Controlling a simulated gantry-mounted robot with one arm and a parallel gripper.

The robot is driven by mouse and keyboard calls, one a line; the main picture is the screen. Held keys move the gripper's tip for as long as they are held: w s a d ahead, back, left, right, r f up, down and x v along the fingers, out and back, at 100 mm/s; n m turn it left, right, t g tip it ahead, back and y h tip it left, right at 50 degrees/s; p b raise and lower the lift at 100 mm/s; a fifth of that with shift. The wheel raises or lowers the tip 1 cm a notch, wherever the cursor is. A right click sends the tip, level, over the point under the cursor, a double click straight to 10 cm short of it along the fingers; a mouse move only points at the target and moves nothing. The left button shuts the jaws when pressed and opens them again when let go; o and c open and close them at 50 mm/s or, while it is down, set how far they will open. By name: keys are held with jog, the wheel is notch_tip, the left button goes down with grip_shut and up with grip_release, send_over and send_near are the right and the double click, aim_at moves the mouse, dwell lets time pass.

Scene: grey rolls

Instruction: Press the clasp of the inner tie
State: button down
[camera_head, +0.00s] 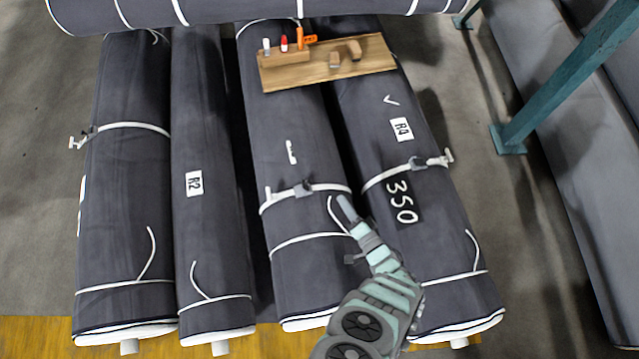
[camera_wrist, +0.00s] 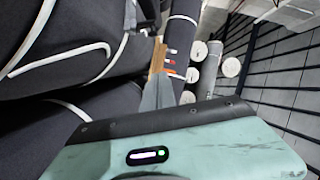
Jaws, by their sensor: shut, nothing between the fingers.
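A white tie (camera_head: 332,187) wraps the third dark grey roll from the left, with a dark grey clasp (camera_head: 304,189) on its top. Similar ties with clasps circle the far-left roll and the right roll marked R4, its clasp (camera_head: 417,163) to the upper right of my gripper. My gripper (camera_head: 345,204) is shut and empty, its narrow tip just right of the third roll's clasp and apart from it in the picture. I cannot tell its height above the roll. In the wrist view the shut fingers (camera_wrist: 158,92) point up the picture; no clasp is clearly visible there.
A wooden board (camera_head: 330,68) with small tools lies across the two right rolls. Another roll (camera_head: 240,8) lies crosswise at the back. A teal post (camera_head: 560,85) stands at the right. Bare floor (camera_head: 35,200) is at the left.

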jog(key=w+a+f+b, duration=0.1)
jog(key=w+a, duration=0.1)
jog(key=w+a+f+b, duration=0.1)
jog(key=w+a, duration=0.2)
jog(key=w+a+b, duration=0.1)
jog(key=w+a, duration=0.1)
jog(key=a, duration=0.1)
jog(key=shift+w+f+b, duration=0.3)
jog(key=shift+w+f, duration=0.1)
jog(key=shift+w, duration=0.1)
jog(key=shift+s+p, duration=0.2)
jog(key=shift+p, duration=0.15)
